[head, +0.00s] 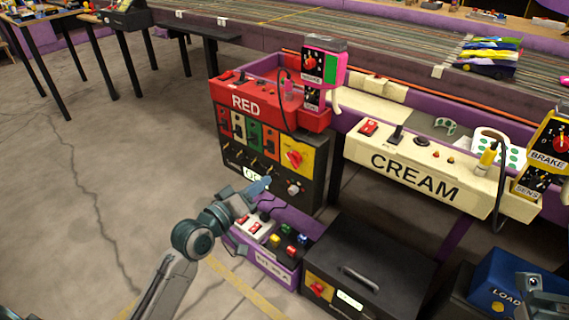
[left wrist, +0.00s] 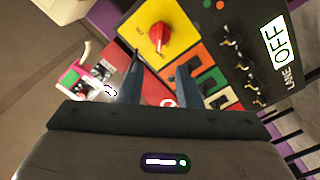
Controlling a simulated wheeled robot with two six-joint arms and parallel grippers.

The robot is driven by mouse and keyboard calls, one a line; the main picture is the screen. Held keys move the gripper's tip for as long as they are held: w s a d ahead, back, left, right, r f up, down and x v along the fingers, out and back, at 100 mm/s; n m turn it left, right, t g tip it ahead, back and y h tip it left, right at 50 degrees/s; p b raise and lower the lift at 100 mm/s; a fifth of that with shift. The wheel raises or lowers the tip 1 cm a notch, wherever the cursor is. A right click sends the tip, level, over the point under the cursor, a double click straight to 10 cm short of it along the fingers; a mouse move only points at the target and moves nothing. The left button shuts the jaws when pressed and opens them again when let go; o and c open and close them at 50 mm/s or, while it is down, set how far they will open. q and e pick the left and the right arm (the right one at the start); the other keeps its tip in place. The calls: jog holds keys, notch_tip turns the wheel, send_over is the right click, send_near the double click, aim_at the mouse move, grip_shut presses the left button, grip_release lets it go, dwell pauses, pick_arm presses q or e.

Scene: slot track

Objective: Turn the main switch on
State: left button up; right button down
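A red rotary knob on a yellow plate (head: 294,158) is on the front of the black panel (head: 232,160) under the red RED console (head: 262,104). The knob also shows in the left wrist view (left wrist: 160,37), with a display reading OFF (left wrist: 280,42) on the same panel. A second red knob on a yellow plate (head: 318,289) is on the low black box (head: 375,262). My left gripper (head: 264,186) is in front of the panel's lower part; in the left wrist view its fingers (left wrist: 158,80) are apart, with nothing between them.
A purple button box (head: 258,262) stands below my left gripper. The cream CREAM console (head: 420,178) is to the right, with a blue box (head: 500,272) below it. The floor (head: 120,170) at left is clear.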

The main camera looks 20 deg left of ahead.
aim_at(294, 159)
pick_arm(q)
jog(key=b+x, duration=0.2)
jog(key=x, duration=0.8)
jog(key=shift+w+b, duration=0.3)
jog(key=shift+b, duration=0.1)
jog(key=shift+d, duration=0.1)
grip_shut()
